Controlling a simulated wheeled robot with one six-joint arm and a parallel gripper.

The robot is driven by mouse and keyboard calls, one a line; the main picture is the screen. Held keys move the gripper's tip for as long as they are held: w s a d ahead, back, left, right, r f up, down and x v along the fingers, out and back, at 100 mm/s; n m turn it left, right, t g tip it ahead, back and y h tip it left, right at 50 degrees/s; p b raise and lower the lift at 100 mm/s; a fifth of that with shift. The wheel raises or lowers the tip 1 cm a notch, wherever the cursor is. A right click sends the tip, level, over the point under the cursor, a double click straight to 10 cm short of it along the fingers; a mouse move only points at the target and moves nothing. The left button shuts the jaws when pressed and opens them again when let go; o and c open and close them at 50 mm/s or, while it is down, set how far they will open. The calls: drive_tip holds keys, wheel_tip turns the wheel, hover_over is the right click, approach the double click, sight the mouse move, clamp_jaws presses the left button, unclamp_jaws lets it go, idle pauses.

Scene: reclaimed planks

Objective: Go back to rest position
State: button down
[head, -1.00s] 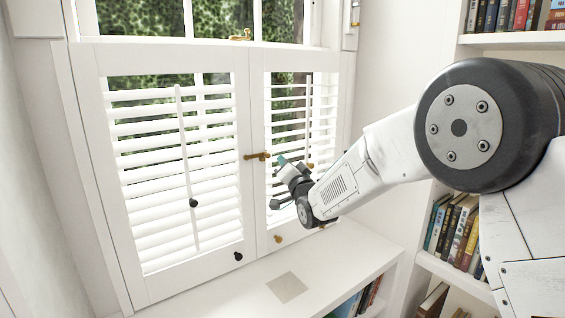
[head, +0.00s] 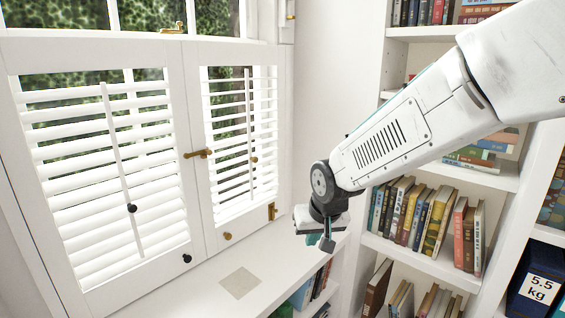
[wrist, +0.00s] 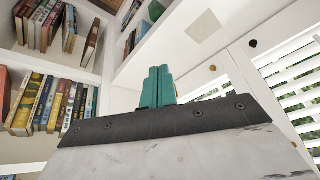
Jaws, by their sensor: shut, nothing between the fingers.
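My gripper (head: 326,243) hangs at the end of my arm in the middle of the head view, in front of the right end of the white window ledge and beside the bookshelf. In the wrist view its teal fingers (wrist: 158,87) are together with nothing between them. It is clear of the shutters and touches nothing that I can see.
White shutters (head: 108,170) with brass and dark knobs stand closed at the left. The window ledge (head: 190,290) below carries a flat beige square (head: 239,283). Bookshelves (head: 440,262) full of books fill the right. A dark box (head: 535,285) marked "5.5 kg" sits at the lower right.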

drive_tip(key=s+d+r+g, duration=0.1)
drive_tip(key=s+d+r, duration=0.2)
drive_tip(key=s+d, duration=0.3)
drive_tip(key=s+d+r+m+g+h, duration=0.1)
drive_tip(key=s+d, duration=0.6)
drive_tip(key=s, duration=0.7)
drive_tip(key=s+d+r+m+g, duration=0.1)
drive_tip(key=s+d+r, duration=0.3)
drive_tip(key=s, duration=0.6)
drive_tip(key=shift+s+d+r+h, duration=0.3)
drive_tip(key=shift+s+d, duration=0.05)
drive_tip(key=shift+d, duration=0.95)
